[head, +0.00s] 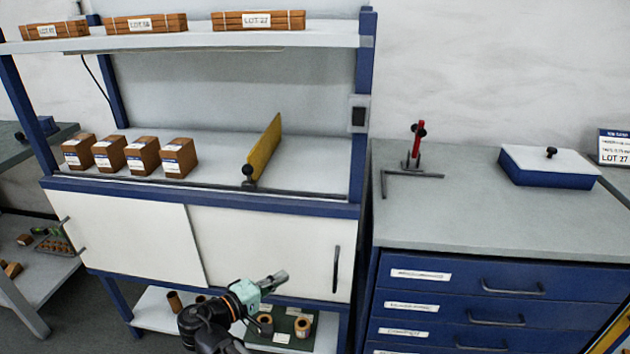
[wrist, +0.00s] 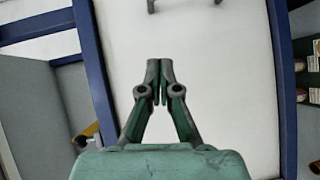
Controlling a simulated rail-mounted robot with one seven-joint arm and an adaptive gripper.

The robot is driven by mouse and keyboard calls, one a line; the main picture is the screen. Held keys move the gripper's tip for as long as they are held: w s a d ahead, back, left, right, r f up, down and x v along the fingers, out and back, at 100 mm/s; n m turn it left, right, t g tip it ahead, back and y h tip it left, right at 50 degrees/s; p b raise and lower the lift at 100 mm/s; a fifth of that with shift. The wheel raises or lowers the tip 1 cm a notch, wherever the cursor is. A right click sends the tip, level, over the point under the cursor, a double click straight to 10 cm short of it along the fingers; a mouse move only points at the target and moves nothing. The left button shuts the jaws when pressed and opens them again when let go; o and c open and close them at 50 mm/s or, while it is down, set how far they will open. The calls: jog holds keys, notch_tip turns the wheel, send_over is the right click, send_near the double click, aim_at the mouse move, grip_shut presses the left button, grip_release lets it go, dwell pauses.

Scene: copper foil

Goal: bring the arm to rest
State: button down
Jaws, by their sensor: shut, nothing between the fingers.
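My gripper (head: 275,281) is in front of the lower part of the blue-framed cabinet in the head view. It points to the right and a little up, with its teal body at the end of my dark arm. In the wrist view my gripper (wrist: 159,75) has its two fingers together and nothing between them. Behind the fingers there is a white sliding door (wrist: 222,90). The same right-hand white door (head: 262,245) shows in the head view, with a dark vertical handle. I cannot tell how far the fingers are from the door.
Several brown boxes (head: 142,155) and a yellow panel (head: 264,150) stand on the cabinet's middle shelf. Copper rolls (head: 302,326) sit on the low shelf near my gripper. To the right are a bench (head: 470,225) with blue drawers, a red-posted stand (head: 418,145) and a blue box (head: 548,172).

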jog(key=s+d+f+g+y+p, duration=0.1)
jog(key=s+d+f+g+y, duration=0.2)
jog(key=f, duration=0.6)
jog(key=s+d+f+g+p, duration=0.25)
jog(key=d+f+g, duration=0.2)
jog(key=f, duration=0.45)
jog(key=s+d+f+g+y+p, duration=0.1)
jog(key=s+d+f+g+y, duration=0.15)
jog(key=d+f, duration=0.45)
jog(key=s+d+f+m+g+y+p, duration=0.1)
jog(key=s+d+f+m+g+p, duration=0.1)
jog(key=s+d, duration=0.3)
jog(key=s+d+f+m+g+y+p, duration=0.2)
jog(key=s+d+f+m+g, duration=0.2)
jog(key=s, duration=0.7)
jog(key=s+d+f+m+g+y+p, duration=0.2)
jog(key=s+d, duration=0.4)
jog(key=s, duration=0.3)
notch_tip(320, 180, down, 3)
jog(key=shift+r+m+g+p, duration=0.15)
jog(key=shift+m+g+p, duration=0.25)
jog(key=shift+g+p, duration=0.2)
